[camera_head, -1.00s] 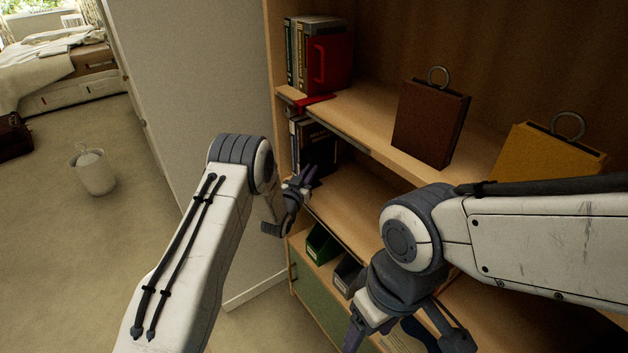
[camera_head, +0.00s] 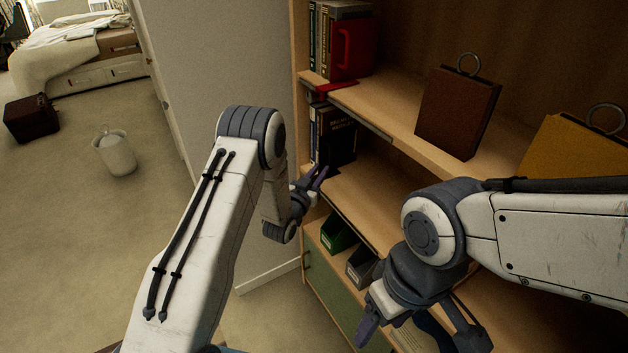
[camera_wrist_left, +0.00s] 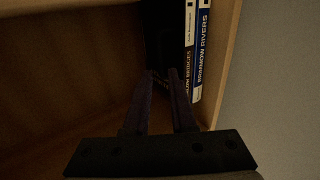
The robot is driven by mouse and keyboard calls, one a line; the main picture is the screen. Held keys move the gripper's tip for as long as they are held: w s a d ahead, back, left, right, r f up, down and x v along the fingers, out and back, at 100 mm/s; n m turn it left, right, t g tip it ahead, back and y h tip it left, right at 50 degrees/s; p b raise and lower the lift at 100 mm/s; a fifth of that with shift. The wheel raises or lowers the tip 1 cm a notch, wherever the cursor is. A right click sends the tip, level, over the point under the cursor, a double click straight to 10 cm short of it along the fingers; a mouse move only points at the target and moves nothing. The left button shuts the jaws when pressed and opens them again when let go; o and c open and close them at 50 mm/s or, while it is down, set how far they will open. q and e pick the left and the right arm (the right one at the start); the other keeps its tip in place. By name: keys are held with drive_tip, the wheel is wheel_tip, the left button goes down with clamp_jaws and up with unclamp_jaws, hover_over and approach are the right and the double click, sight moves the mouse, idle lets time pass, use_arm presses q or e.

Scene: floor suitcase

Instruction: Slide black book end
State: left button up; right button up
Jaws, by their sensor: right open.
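The black book end (camera_head: 341,152) stands on the middle shelf at its left end, against a few dark upright books (camera_head: 318,128). In the left wrist view it is a dark, poorly lit shape (camera_wrist_left: 161,38) beside blue-and-white spines (camera_wrist_left: 200,50). My left gripper (camera_head: 316,178) is at the front of that shelf, just before the book end. Its two fingers (camera_wrist_left: 162,74) are apart and point at the book end, with nothing clearly between them; contact cannot be told.
The top shelf holds books, a red book end (camera_head: 352,50), a brown block (camera_head: 457,112) and a yellow block (camera_head: 570,150) with rings. Green (camera_head: 338,232) and grey (camera_head: 362,265) bins stand below. A wall (camera_head: 215,70) borders the shelf's left side. The middle shelf looks bare right of the book end.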

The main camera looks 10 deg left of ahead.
use_arm(q)
drive_tip(key=v, duration=0.4)
idle(0.3)
drive_tip(key=s+d+r+m+g, duration=0.2)
drive_tip(key=s+d+r+g, duration=0.6)
drive_tip(key=s+d, duration=0.4)
drive_tip(key=s+a+r+m+g+y+p, duration=0.1)
drive_tip(key=s+g, duration=0.3)
drive_tip(key=s, duration=1)
drive_tip(key=s+a+r+m+g+y, duration=0.1)
drive_tip(key=s+r+g, duration=0.3)
drive_tip(key=s, duration=1.1)
drive_tip(key=shift+s+a+m+g+y+p, duration=0.3)
drive_tip(key=shift+a+m+g+y+p, duration=0.1)
drive_tip(key=shift+a+g+y, duration=0.4)
